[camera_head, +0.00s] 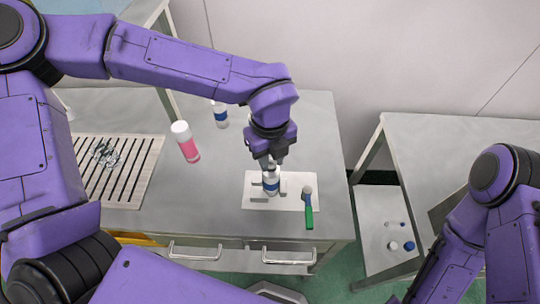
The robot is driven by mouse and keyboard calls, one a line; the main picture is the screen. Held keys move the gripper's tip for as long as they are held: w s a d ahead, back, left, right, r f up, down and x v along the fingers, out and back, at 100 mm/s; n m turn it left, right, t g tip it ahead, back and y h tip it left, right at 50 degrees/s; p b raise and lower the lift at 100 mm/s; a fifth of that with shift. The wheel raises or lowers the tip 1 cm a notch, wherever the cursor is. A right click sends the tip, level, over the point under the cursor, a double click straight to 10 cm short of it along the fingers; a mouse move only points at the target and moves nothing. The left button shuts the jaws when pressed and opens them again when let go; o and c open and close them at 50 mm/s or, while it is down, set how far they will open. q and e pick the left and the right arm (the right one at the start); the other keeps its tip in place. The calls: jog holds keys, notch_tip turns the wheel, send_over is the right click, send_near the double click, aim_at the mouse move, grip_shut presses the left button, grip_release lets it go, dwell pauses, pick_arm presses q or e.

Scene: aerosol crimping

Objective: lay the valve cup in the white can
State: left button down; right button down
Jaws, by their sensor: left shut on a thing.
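The white can (271,184) with a blue band stands upright on a pale plate (292,202) on the metal bench. My left gripper (270,163) points down right over the can's mouth, its fingers close together. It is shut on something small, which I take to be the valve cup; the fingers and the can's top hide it. I cannot tell whether the cup touches the can's rim. My right arm shows at the lower right, but its gripper is out of the picture.
A green-handled tool (308,212) lies on the plate's right side. A pink can with a white top (186,142) and another blue-banded can (220,115) stand behind left. A slatted rack (125,185) holds small metal pieces (105,154). A second table (440,135) stands right, across a gap.

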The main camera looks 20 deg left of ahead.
aim_at(270, 161)
dwell(0.6)
pick_arm(q)
jog(key=shift+c, duration=1.2)
grip_release()
jog(key=shift+r, duration=0.1)
jog(key=shift+r+p, duration=3.1)
jog(key=shift+r, duration=0.4)
jog(key=shift+f, duration=0.1)
